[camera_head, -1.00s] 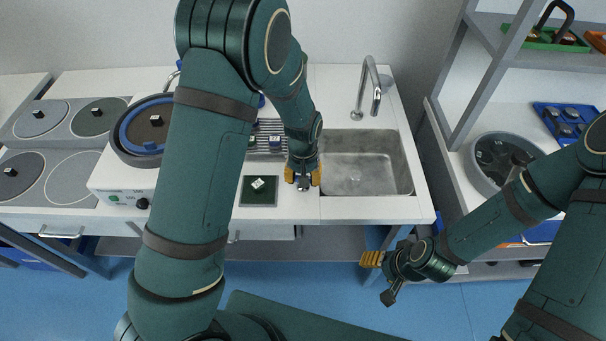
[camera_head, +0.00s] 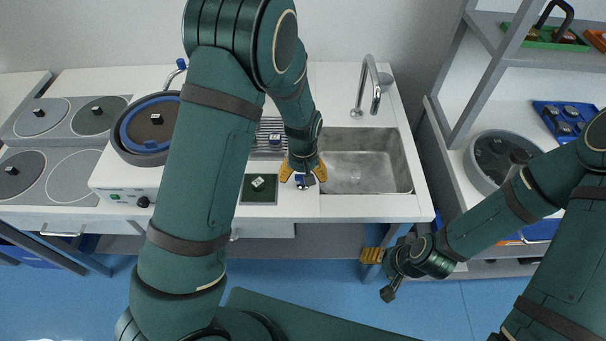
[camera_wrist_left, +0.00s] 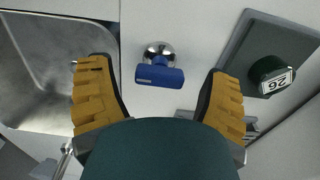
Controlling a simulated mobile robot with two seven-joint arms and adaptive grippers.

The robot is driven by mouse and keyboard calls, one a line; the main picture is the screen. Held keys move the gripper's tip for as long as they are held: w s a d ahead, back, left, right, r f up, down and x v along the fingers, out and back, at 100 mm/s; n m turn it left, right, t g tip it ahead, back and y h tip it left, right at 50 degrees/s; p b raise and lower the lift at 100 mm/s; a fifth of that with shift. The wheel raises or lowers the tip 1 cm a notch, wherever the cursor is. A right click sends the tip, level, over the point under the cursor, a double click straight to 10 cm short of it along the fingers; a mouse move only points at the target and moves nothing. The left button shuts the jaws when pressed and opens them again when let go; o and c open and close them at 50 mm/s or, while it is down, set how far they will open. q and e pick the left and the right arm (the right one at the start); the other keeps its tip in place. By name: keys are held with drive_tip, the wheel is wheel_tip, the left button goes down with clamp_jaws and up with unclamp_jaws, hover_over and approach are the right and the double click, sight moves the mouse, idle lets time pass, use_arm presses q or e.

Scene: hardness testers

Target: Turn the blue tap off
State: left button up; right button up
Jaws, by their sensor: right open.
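The blue tap (camera_head: 301,180) has a blue bar handle on a round chrome base, on the white counter left of the sink. In the left wrist view, the tap (camera_wrist_left: 160,75) lies between my left fingers and apart from both, with its handle running across the picture. My left gripper (camera_head: 303,174) is open above the tap; its yellow fingers are spread wide in the left wrist view (camera_wrist_left: 160,103). My right gripper (camera_head: 372,256) is open and empty, away from the tap, in front of the counter.
The sink basin (camera_head: 362,170) with a chrome faucet (camera_head: 372,88) is right of the tap. A dark square pad (camera_head: 250,195) with a small labelled dark block (camera_head: 258,183) is left of it. A blue-rimmed round pot (camera_head: 150,132) stands further left.

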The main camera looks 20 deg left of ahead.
use_arm(q)
wheel_tip(320, 180, up, 12)
idle(0.8)
idle(0.4)
